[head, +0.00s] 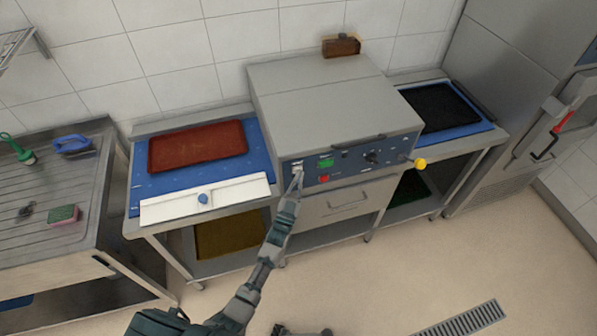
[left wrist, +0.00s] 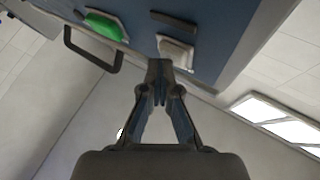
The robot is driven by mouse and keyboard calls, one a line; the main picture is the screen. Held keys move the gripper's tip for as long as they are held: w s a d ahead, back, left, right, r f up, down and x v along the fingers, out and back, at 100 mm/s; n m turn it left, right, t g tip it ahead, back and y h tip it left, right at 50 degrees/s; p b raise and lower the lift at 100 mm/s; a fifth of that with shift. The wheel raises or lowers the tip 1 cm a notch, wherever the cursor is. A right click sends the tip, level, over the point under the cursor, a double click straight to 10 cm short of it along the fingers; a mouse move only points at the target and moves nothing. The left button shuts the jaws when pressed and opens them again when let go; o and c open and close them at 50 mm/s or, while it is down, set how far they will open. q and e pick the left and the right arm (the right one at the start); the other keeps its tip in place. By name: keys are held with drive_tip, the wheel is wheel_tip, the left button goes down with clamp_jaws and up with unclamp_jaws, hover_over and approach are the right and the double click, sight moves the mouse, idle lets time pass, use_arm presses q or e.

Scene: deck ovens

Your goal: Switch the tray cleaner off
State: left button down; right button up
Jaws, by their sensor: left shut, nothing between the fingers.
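The tray cleaner (head: 320,95) is a grey machine with a sloping hood and a blue control panel (head: 345,162) on its front. The panel carries a green button (head: 326,162), a red button (head: 324,178), a black knob (head: 371,157) and a pale switch (head: 297,165) at its left end. My left gripper (head: 296,180) is shut and empty at the panel's left end. In the left wrist view its closed fingertips (left wrist: 160,68) are close to the pale switch (left wrist: 175,50); contact is unclear. A green button (left wrist: 103,24) also shows there. My right gripper cannot be made out clearly.
A yellow ball-ended lever (head: 420,163) sticks out at the panel's right end. A red-brown tray (head: 197,147) lies on the blue left-hand table, a black tray (head: 440,107) on the right. A sink counter (head: 55,190) stands left. The floor in front is mostly clear.

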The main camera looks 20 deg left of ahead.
use_arm(q)
drive_tip(key=shift+s+d+p, duration=0.3)
drive_tip(key=shift+s+d, duration=0.1)
drive_tip(key=shift+s, duration=0.2)
drive_tip(key=s+d, duration=0.1)
drive_tip(key=s+d+p, duration=0.1)
drive_tip(key=s+p, duration=0.1)
drive_tip(key=s, duration=0.1)
drive_tip(key=shift+s+d, duration=0.1)
drive_tip(key=shift+d, duration=0.3)
